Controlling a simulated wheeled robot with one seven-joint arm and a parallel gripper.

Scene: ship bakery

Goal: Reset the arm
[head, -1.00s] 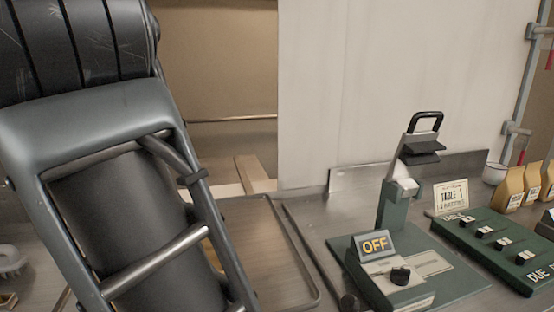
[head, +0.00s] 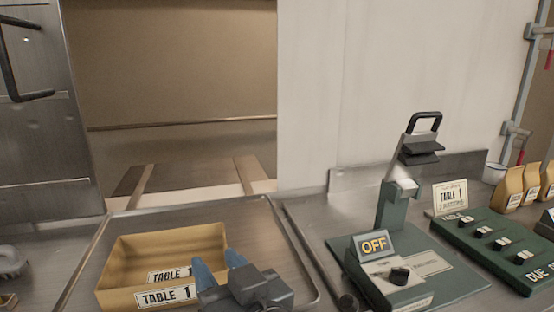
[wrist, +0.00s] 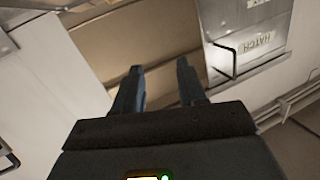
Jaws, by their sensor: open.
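My gripper (head: 217,268) is low in the head view, in front of the right part of a yellow-brown box marked TABLE 1 (head: 122,272). Its two blue-grey fingers point up and stand apart with nothing between them. In the wrist view my gripper (wrist: 161,85) is also open and empty, with a tan surface beyond the fingers. That view also shows a panel labelled HATCH (wrist: 257,42) with a dark handle. The rest of my arm is out of view.
The box stands on a metal tray (head: 300,262). To the right are a green device with an OFF sign (head: 374,244), a green panel with several knobs (head: 497,247), a TABLE 1 card (head: 451,197) and several paper bags (head: 510,190). An opening (head: 170,70) lies behind the tray.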

